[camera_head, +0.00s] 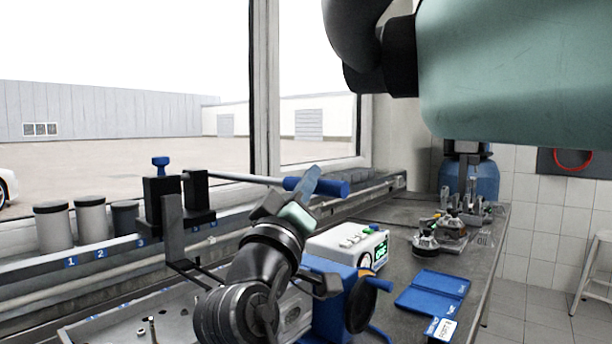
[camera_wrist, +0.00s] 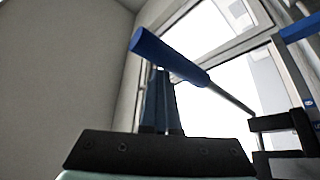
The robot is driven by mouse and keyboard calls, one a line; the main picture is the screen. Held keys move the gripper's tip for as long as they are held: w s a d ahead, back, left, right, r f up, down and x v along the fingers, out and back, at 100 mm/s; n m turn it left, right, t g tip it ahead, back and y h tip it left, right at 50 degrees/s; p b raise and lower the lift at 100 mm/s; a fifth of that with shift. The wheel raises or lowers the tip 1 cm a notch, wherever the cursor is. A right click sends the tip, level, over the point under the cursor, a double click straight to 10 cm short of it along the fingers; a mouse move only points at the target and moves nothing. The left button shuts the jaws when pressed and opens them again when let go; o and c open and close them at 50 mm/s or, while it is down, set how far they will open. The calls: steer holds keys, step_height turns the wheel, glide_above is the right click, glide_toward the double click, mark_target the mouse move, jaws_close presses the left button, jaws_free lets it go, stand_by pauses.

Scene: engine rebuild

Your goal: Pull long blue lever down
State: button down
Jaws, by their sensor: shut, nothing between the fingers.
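The long blue lever has a thin metal rod and a thick blue handle (camera_head: 335,188). It runs roughly level from a black bracket (camera_head: 197,195) toward the right, by the window. The blue handle (camera_wrist: 165,57) and its rod slant across the upper middle of the wrist view. My gripper (camera_head: 312,178) is shut and empty, its blue-grey fingers pointing up. They overlap the handle in the head view, their tips showing above it. In the wrist view, my gripper (camera_wrist: 158,72) meets the handle's lower edge. Whether they touch, I cannot tell.
A white box with a green display (camera_head: 350,243) and a blue machine with a black wheel (camera_head: 350,300) stand right of my forearm. A blue flat case (camera_head: 432,293) lies on the bench. Grey jars (camera_head: 90,217) stand at the left. Metal parts (camera_head: 450,230) sit farther back.

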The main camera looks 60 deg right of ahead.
steer(key=shift+d+f, duration=0.2)
steer(key=shift+f, duration=0.55)
step_height(320, 180, up, 11)
steer(key=p, duration=0.1)
steer(key=shift+a+p, duration=0.25)
steer(key=shift+p, duration=0.05)
